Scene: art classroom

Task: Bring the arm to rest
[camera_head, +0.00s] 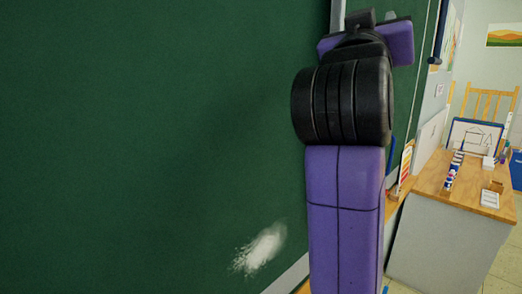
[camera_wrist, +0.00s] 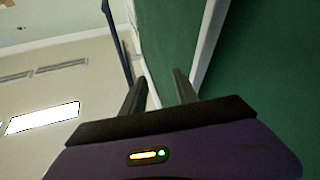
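My arm (camera_head: 343,205), purple with black joints, rises in front of the green chalkboard (camera_head: 150,130) in the head view. The far end of the arm runs up to the top of the picture, and my gripper is not clearly seen there. In the wrist view my gripper (camera_wrist: 158,80) shows two dark fingers with a gap between them and nothing in it. The chalkboard's pale frame and green surface (camera_wrist: 270,70) lie behind and to the right of the fingers. I cannot tell how far the fingers are from the board.
A white chalk smudge (camera_head: 262,248) marks the board low down. At the right stands a desk with a wooden top (camera_head: 428,178), holding a tilted drawing board (camera_head: 474,137) and small items. A wooden chair (camera_head: 488,101) is behind it. A dark blue bar (camera_wrist: 117,42) crosses near the fingers.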

